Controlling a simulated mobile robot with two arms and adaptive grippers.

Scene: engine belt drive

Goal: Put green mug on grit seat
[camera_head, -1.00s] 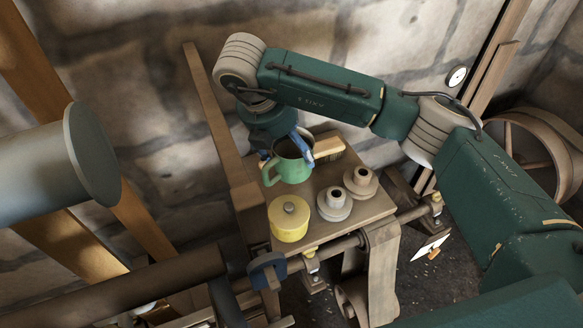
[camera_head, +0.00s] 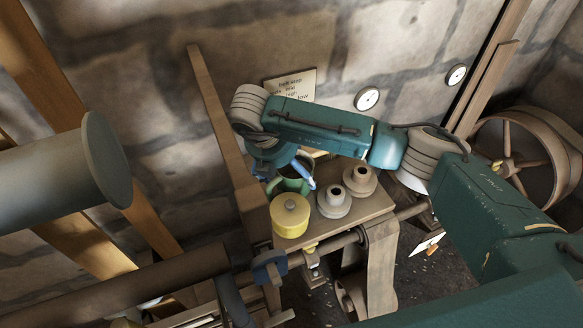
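The green mug (camera_head: 292,186) is at the left of the wooden bench, just behind the yellow lidded pot. My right gripper (camera_head: 288,172) reaches down over it from behind. A blue finger shows against the mug's right side, and the gripper appears shut on the mug. The gripper body hides much of the mug's top and the other finger's contact. I cannot tell whether the mug's base touches the bench. I cannot make out which spot is the grit seat. My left gripper is not in view.
The yellow pot (camera_head: 290,215) and two stepped grey-brown pieces, a front one (camera_head: 334,202) and a back one (camera_head: 360,180), stand close by. A wooden post (camera_head: 222,125) rises at the left. A lettered sign (camera_head: 290,85) is on the wall. The bench's right front (camera_head: 375,207) is clear.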

